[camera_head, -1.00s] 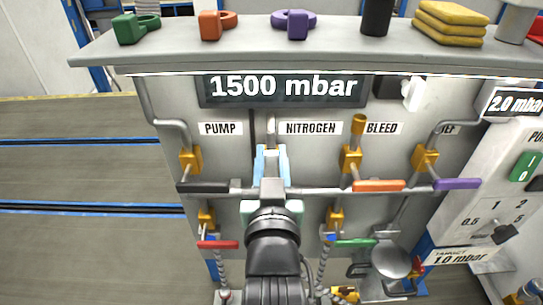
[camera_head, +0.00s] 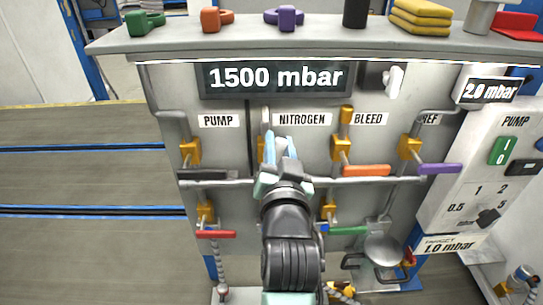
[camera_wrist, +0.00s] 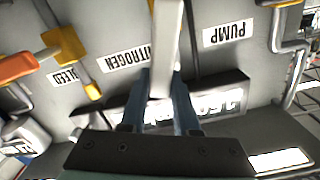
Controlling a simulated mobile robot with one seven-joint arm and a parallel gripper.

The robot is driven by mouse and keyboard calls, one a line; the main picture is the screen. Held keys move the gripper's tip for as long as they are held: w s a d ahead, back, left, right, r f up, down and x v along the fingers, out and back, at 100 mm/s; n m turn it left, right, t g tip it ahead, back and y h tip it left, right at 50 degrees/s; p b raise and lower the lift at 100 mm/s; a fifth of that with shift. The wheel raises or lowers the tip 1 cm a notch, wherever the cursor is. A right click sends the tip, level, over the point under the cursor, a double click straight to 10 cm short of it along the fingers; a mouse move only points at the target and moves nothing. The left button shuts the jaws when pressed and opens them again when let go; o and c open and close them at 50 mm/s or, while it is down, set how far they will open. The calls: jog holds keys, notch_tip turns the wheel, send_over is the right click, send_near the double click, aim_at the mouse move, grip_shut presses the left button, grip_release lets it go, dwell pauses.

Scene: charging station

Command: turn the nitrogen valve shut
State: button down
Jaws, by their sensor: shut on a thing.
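The NITROGEN label (camera_head: 301,120) is on the grey panel, below the display that reads 1500 mbar (camera_head: 275,77). A pale grey lever (camera_head: 265,117) stands nearly upright just left of this label. It also shows in the wrist view (camera_wrist: 167,45), reaching down between my blue fingers. My gripper (camera_head: 279,147) is shut on this pale lever, with the fingers in front of the panel. My wrist and fingers hide the lever's lower part and the valve body in the head view.
A black lever (camera_head: 208,175) is to the left, under PUMP. An orange lever (camera_head: 366,170) and a purple lever (camera_head: 440,169) are to the right. A red lever (camera_head: 216,234) and a green lever (camera_head: 348,230) sit lower. A shelf (camera_head: 330,40) overhangs the panel.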

jog(key=d+f+m, duration=0.1)
jog(key=m, duration=0.2)
jog(key=d+f+m, duration=0.1)
jog(key=f+m, duration=0.1)
jog(key=m, duration=0.1)
jog(key=d+f+m, duration=0.1)
jog(key=d+m, duration=0.1)
jog(key=m, duration=0.2)
jog(key=shift+d+f, duration=0.1)
jog(key=shift+f, duration=0.05)
jog(key=shift+d+f+m, duration=0.1)
jog(key=shift+f+m, duration=0.5)
jog(key=shift+m, duration=0.4)
jog(key=shift+d+f+m, duration=0.1)
jog(key=shift+f+m, duration=0.45)
jog(key=shift+m, duration=0.45)
jog(key=shift+f, duration=0.1)
jog(key=c, duration=0.6)
grip_release()
jog(key=shift+c, duration=0.2)
